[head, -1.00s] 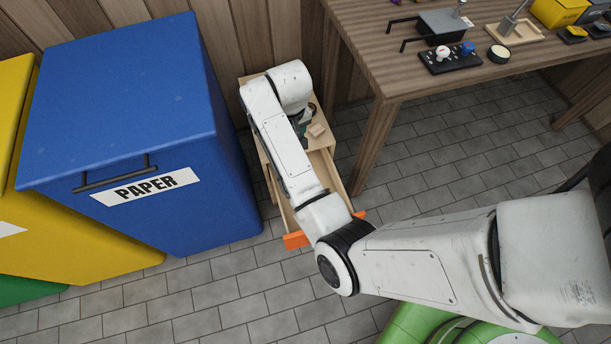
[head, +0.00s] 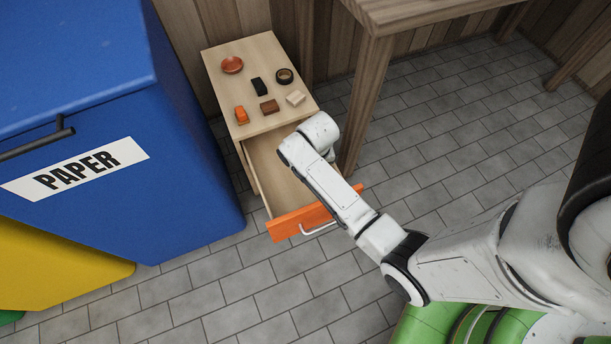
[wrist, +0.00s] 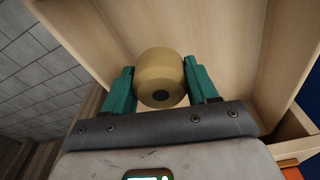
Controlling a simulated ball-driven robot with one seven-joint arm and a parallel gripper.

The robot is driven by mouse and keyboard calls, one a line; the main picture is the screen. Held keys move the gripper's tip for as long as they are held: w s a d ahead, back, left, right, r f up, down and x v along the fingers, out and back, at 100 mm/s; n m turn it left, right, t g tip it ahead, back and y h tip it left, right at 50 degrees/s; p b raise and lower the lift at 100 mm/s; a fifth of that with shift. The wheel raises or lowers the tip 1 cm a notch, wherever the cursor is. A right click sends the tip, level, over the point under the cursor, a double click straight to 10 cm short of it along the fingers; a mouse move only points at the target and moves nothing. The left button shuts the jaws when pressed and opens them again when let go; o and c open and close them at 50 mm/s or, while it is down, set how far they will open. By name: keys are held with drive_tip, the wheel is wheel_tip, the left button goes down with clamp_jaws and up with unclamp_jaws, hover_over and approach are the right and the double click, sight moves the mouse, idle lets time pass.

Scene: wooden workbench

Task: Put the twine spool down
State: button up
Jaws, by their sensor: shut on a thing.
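The twine spool (wrist: 160,72) is a tan roll with a dark hole in its end, seen in the wrist view. My gripper (wrist: 159,66) has its green fingers closed on the spool, one on each side. Below them is the pale wooden inside of the open drawer (head: 270,165). I cannot tell whether the spool touches the drawer floor. In the head view my own arm hides the gripper and the spool. The drawer has an orange front (head: 290,222) with a light handle.
A blue paper bin (head: 190,170) stands left, a workbench leg (head: 366,100) right. The drawer's left part looks empty.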

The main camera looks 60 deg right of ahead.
drive_tip(key=shift+f+b, duration=1.25)
drive_tip(key=shift+f, duration=1.9)
drive_tip(key=shift+f, duration=0.15)
drive_tip(key=o, duration=1.1)
drive_tip(key=shift+c, duration=0.2)
drive_tip(key=r+p, duration=0.1)
drive_tip(key=r, duration=0.3)
drive_tip(key=r+p, duration=0.2)
drive_tip(key=r, duration=0.2)
drive_tip(key=s+a+r+p, duration=0.1)
drive_tip(key=r+p, duration=0.1)
drive_tip(key=r, duration=0.1)
drive_tip(key=shift+r, duration=0.4)
drive_tip(key=s+a+r+n, duration=0.8)
drive_tip(key=s+a+r, duration=0.1)
drive_tip(key=s, duration=0.3)
drive_tip(key=shift+a+r+n+y, duration=0.3)
drive_tip(key=shift+a+y, duration=0.1)
drive_tip(key=shift+a, duration=0.5)
drive_tip(key=shift+c, duration=0.2)
